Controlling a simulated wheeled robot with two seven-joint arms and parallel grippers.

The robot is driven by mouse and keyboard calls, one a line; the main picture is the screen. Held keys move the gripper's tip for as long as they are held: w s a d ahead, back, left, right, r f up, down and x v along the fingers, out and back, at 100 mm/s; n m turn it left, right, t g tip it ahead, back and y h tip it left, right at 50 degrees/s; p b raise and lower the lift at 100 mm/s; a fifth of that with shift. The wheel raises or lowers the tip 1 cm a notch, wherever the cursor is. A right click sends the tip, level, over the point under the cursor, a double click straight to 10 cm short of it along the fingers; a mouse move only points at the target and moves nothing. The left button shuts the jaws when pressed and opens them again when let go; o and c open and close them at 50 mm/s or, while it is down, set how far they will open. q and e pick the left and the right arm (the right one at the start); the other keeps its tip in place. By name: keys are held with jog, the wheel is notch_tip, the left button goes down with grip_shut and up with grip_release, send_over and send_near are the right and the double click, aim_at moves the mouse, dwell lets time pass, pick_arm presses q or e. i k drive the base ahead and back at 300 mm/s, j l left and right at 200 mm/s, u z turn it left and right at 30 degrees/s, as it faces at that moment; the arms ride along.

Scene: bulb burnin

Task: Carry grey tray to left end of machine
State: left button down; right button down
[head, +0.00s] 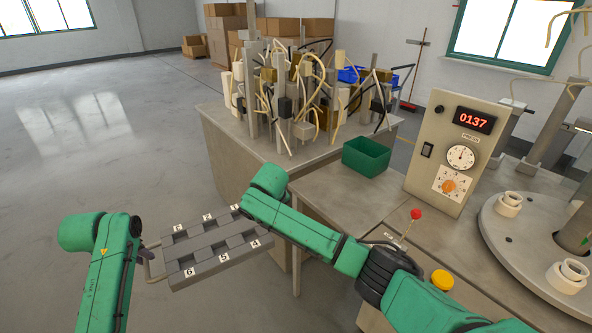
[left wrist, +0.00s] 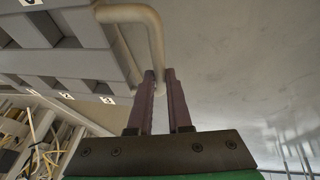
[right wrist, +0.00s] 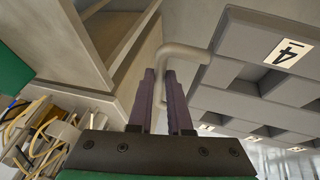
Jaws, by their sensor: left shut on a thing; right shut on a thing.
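The grey tray (head: 214,247) has numbered compartments and is held in the air over the floor, left of the benches, in the head view. Its compartments look empty. My left gripper (head: 147,254) is at the tray's left end; in the left wrist view its fingers (left wrist: 160,88) are shut on the bent tray handle (left wrist: 150,28). My right gripper (right wrist: 163,88) is shut on the other handle (right wrist: 186,52), as the right wrist view shows; in the head view my right arm hides it. The machine (head: 450,154) with a red 0137 display stands at the right.
A bench with many upright posts and wires (head: 290,95) stands behind. A green bin (head: 366,157) sits on the low bench top (head: 330,190). A round turntable (head: 520,235) is at right. Open floor (head: 90,130) lies to the left.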

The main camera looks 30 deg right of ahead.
aim_at(347, 196)
jog(key=i+l+z, duration=0.15)
jog(key=z, duration=0.25)
jog(key=i+l+z, duration=0.1)
jog(key=i+z, duration=0.5)
jog(key=z, duration=0.25)
